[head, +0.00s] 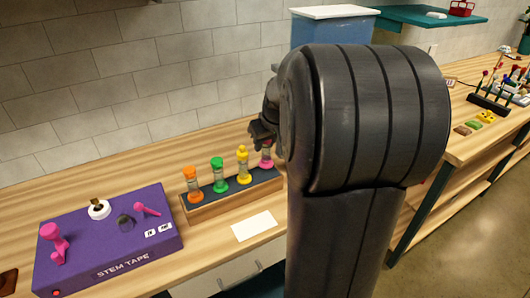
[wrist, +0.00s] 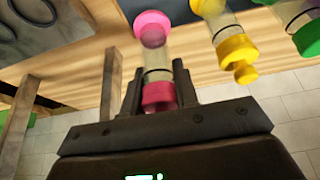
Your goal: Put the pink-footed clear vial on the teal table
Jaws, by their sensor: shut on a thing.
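The pink-footed clear vial (wrist: 157,57) is between my gripper's fingers in the wrist view, gripped at its pink cap end with its pink foot pointing away. In the head view its pink foot (head: 266,161) shows at the right end of the rack and seems a little raised above it; its top is hidden by my gripper (head: 262,136). My gripper (wrist: 157,88) is shut on the vial. A teal table top (head: 415,17) is at the upper right of the head view, with a white item and a red basket on it.
The wooden rack (head: 205,208) holds orange (head: 193,186), green (head: 219,174) and yellow (head: 243,165) vials close to the gripped one. A purple stem tape box (head: 110,240) stands left. A blue bin with a white lid (head: 333,13) stands behind my arm. A white card (head: 254,226) lies in front.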

